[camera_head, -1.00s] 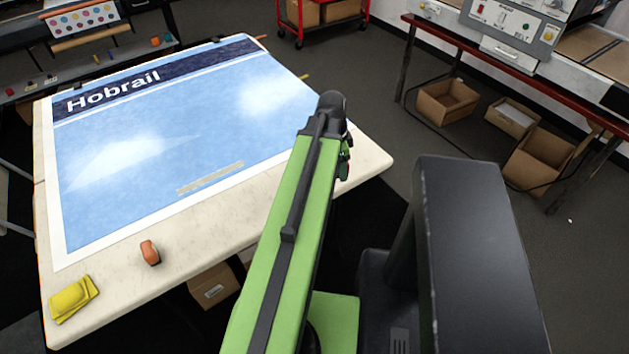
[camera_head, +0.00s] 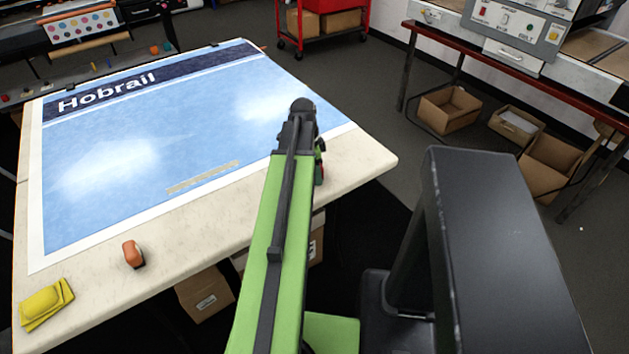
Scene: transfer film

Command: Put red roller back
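My arm reaches over the front edge of the work table (camera_head: 225,235), its dark end joint (camera_head: 303,106) over the lower right part of the blue "Hobrail" print (camera_head: 130,150). My gripper is not clearly visible; the arm link hides what lies beyond and below that joint.
A folded yellow cloth (camera_head: 46,304) lies at the table's front left corner. A pale strip (camera_head: 203,177) lies on the print. A red cart (camera_head: 325,22) stands behind. A bench with a machine (camera_head: 515,35) is at right, with cardboard boxes (camera_head: 450,108) under it. Floor between is clear.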

